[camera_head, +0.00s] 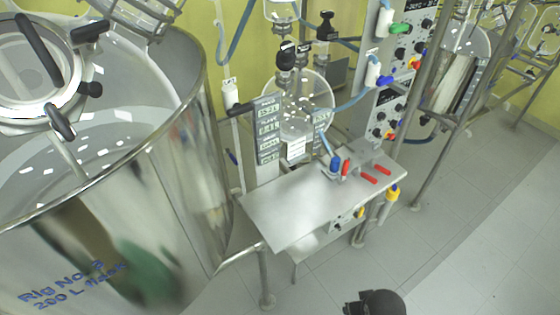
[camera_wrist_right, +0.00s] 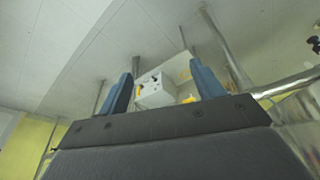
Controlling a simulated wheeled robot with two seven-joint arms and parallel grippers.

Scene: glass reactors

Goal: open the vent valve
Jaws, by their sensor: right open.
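I cannot tell for certain which fitting is the vent valve. Black-handled valve fittings (camera_head: 286,57) stand above the round glass vessel (camera_head: 305,105) in the head view. Red handles (camera_head: 376,173) and a blue-capped fitting (camera_head: 336,163) sit at the right of the steel table (camera_head: 290,205). A white box (camera_wrist_right: 153,90) with a yellow knob (camera_wrist_right: 139,90) shows between the fingers of my right gripper (camera_wrist_right: 163,90) in the right wrist view. Its two blue fingers are apart and empty, with the box some way beyond them. My left gripper is not in view.
A large steel tank (camera_head: 180,190) labelled Rig No. 3 fills the left of the head view. Control panels (camera_head: 395,90) with knobs and hoses stand at the back. Steel posts (camera_head: 428,130) rise to the right of the table. The tiled floor (camera_head: 470,235) at the right is clear.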

